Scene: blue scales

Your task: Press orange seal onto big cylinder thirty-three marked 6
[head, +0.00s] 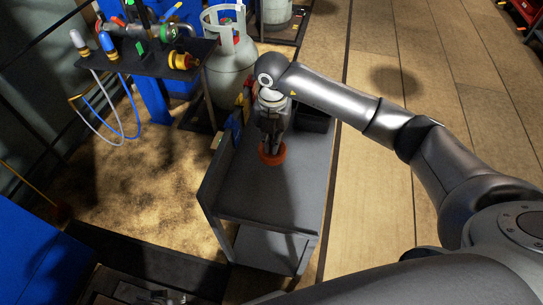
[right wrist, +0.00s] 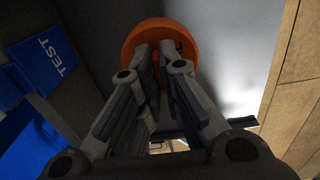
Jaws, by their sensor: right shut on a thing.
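The orange seal (head: 270,160) is a round orange disc over the grey cart top, and it also shows in the right wrist view (right wrist: 150,32). My right gripper (head: 271,148) points down from above and is shut on the seal; its fingertips meet at the seal's middle part in the right wrist view (right wrist: 158,55). I cannot tell whether the seal touches the cart top. A big grey cylinder (head: 230,72) with a collar on top stands behind the cart, left of my right arm. No number 6 is readable on it. My left gripper is not in view.
The grey cart (head: 255,205) has a clear front half. Blue TEST tags (right wrist: 48,58) hang at its left side. A dark shelf (head: 170,72) with valves and hoses stands at upper left. Another cylinder (head: 275,13) stands farther back. Wooden floor (head: 370,200) is free at right.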

